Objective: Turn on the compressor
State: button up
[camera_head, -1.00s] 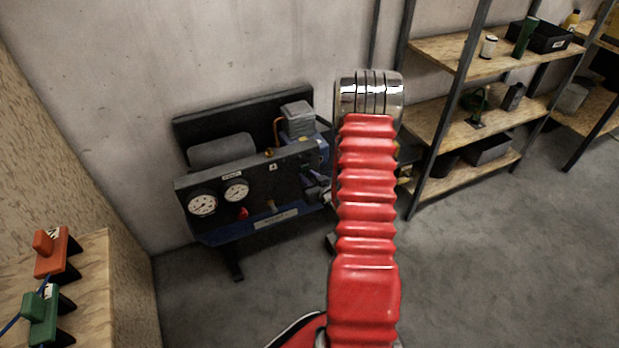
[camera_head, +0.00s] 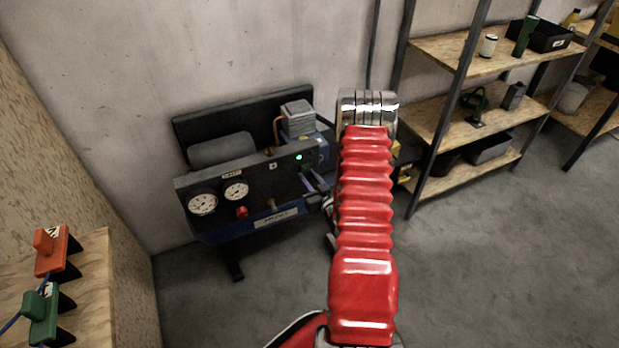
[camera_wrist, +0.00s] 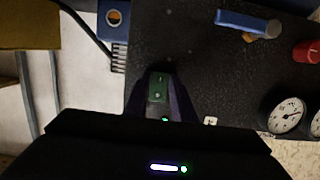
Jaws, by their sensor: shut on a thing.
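The compressor (camera_head: 200,218) stands against the wall with a dark front panel, two round gauges (camera_head: 235,191) and a red knob (camera_head: 242,212). A small green light (camera_head: 298,157) glows on its panel. A green light (camera_wrist: 165,119) glows near the switch. The contact with the switch is not fully clear.
A shelf unit (camera_head: 438,129) with boxes and bottles stands to the right. A wooden bench (camera_head: 88,290) at the left bears an orange block (camera_head: 58,252) and a green block (camera_head: 46,310). The grey floor at the right is clear.

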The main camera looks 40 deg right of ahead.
dwell(0.4)
jog(key=o, duration=1.1)
jog(key=shift+c, duration=0.2)
jog(key=v, duration=1.3)
jog(key=shift+s+f, duration=0.25)
jog(key=shift+s, duration=0.15)
jog(key=shift+a, duration=0.15)
